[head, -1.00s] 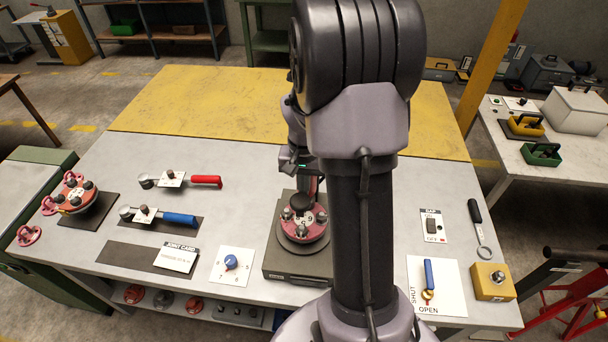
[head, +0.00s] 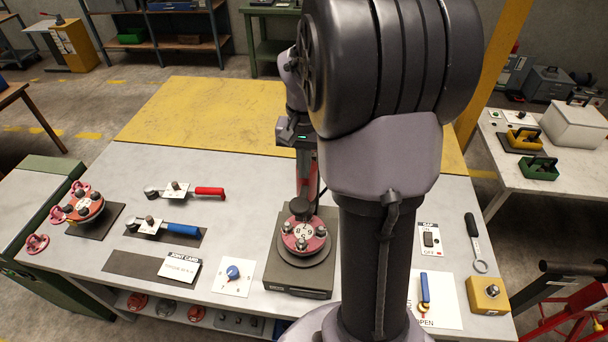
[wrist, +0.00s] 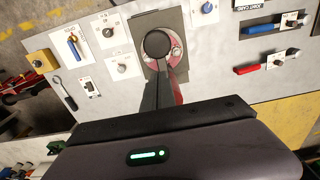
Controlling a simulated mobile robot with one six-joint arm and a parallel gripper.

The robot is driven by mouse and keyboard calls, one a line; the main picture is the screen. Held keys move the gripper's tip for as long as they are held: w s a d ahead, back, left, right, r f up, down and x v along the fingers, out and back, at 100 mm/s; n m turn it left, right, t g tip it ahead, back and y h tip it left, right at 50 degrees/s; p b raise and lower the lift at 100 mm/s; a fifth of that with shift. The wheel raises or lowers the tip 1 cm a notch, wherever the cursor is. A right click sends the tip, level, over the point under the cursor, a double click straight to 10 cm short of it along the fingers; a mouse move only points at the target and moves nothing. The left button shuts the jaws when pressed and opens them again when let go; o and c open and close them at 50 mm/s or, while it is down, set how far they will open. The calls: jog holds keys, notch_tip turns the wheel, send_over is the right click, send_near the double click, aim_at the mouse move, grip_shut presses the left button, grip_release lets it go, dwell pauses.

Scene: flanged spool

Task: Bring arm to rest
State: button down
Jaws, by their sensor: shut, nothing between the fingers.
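In the wrist view the black knob (wrist: 157,44) hides much of the red flange (wrist: 177,50). My gripper (head: 306,190) is above and behind the spool, pointing down, partly hidden by my own arm. Its fingers (wrist: 160,82) look closed with nothing between them. Whether the fingertips clear the knob is hard to tell.
A red-handled clamp (head: 186,191) and a blue-handled clamp (head: 163,229) lie left. Another red flanged part (head: 84,207) stands at the far left. A blue-handled valve (head: 425,290), wrench (head: 476,243) and yellow box (head: 488,295) are right. The yellow rear area (head: 200,112) is clear.

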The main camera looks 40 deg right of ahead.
jog(key=shift+w, duration=0.1)
dwell(0.3)
jog(key=s+a+f+n+t+b, duration=0.1)
jog(key=s+a+f+b, duration=0.3)
jog(key=a+b, duration=0.4)
jog(key=s+a+f+n+t+y+b, duration=0.1)
jog(key=s+a+f+n+t+b, duration=0.1)
jog(key=s+a+f+b, duration=0.3)
jog(key=s+a+f+n+t+y+b, duration=0.1)
jog(key=s+a+f+n+t+b, duration=0.1)
jog(key=s+a+f+b, duration=0.2)
jog(key=a+f+b, duration=0.3)
jog(key=a+b, duration=0.5)
jog(key=b, duration=0.1)
jog(key=shift+s+a+f+t, duration=0.2)
jog(key=shift+a+t, duration=0.1)
jog(key=shift+a, duration=0.05)
jog(key=c, duration=2.1)
grip_release()
